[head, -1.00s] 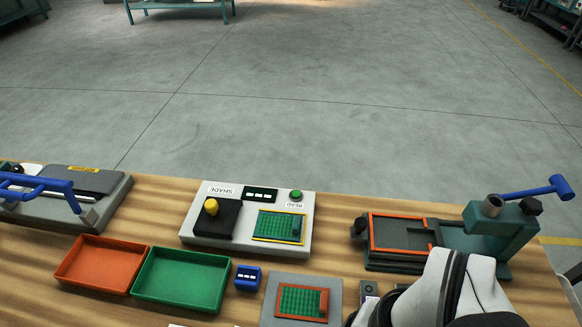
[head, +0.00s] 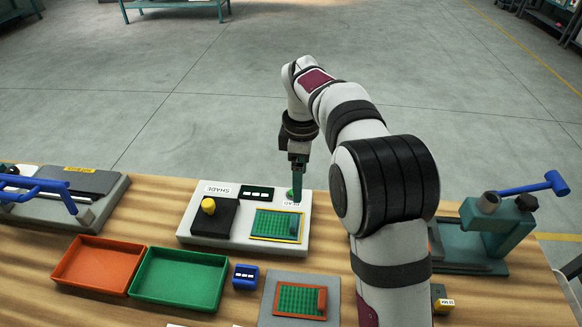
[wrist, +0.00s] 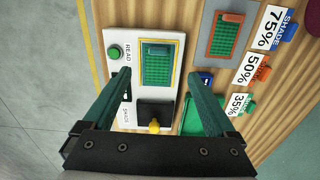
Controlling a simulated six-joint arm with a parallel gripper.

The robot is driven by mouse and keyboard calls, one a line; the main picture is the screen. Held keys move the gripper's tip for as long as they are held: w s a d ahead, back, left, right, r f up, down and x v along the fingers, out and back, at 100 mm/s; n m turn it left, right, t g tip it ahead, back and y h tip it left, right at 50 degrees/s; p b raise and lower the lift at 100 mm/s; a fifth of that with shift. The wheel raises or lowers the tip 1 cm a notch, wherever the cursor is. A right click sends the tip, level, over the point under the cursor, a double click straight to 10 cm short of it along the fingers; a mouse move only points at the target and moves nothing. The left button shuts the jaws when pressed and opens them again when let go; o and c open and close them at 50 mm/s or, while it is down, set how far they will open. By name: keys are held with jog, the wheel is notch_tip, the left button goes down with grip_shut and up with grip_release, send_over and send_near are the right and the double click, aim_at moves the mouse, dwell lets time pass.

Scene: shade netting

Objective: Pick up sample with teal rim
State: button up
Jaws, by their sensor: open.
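The sample with the teal rim (head: 272,226) lies flat on the white shade reader (head: 187,238), inside a yellow outline. It is a green mesh panel with a raised teal block at one end, which shows near the top of the panel in the wrist view (wrist: 158,48). My gripper (head: 296,195) is open and empty, pointing down above the reader near its green button. In the wrist view my two fingers (wrist: 158,78) stand apart on either side of the sample's line, not touching it. The exact height above the sample is unclear.
A second mesh sample with an orange rim (head: 300,300) lies on a grey plate. The reader carries a yellow-knobbed black block (head: 208,206). Orange (head: 92,264) and green (head: 180,280) trays stand left. A teal press (head: 490,225) stands right, partly behind my arm.

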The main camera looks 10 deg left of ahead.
aim_at(294, 221)
jog(key=f, duration=1)
jog(key=a+f, duration=0.1)
jog(key=f, duration=0.5)
jog(key=shift+w+a, duration=0.1)
jog(key=shift+w, duration=0.05)
jog(key=c, duration=1.4)
